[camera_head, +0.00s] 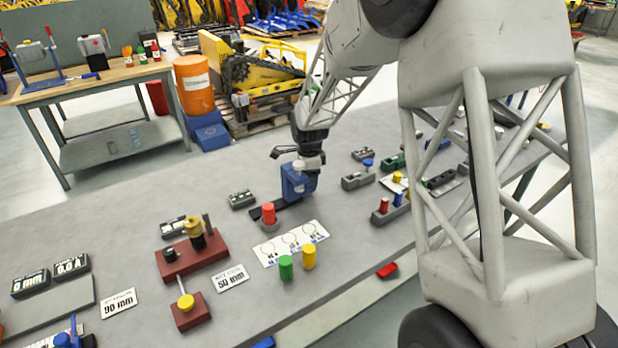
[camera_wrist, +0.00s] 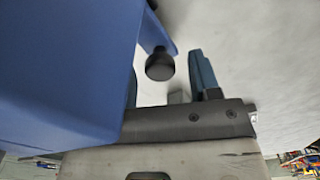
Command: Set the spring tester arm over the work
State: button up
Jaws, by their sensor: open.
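A blue block-shaped body (camera_head: 296,182), which I take for the spring tester, stands on a dark base on the grey bench. A red cylinder (camera_head: 268,210) on a grey round piece stands just in front of it, at the left end of that base. My gripper (camera_wrist: 168,85) is down at the blue body, and its fingertips are hard to make out in the head view. In the wrist view the blue body (camera_wrist: 60,70) fills the left side. A blue arm with a round black knob (camera_wrist: 160,66) shows between my open fingers; I cannot tell whether they touch it.
A white card (camera_head: 291,243) with printed circles lies in front, with green (camera_head: 286,267) and yellow (camera_head: 309,256) cylinders at its edge. A dark red fixture (camera_head: 195,255) stands left. Several small fixtures and blocks (camera_head: 390,205) stand right. The bench's back left is clear.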

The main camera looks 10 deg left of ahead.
jog(key=shift+f, duration=0.15)
grip_shut()
jog(key=shift+s+a, duration=3.65)
jog(key=shift+s, duration=0.1)
grip_release()
notch_tip(320, 180, up, 8)
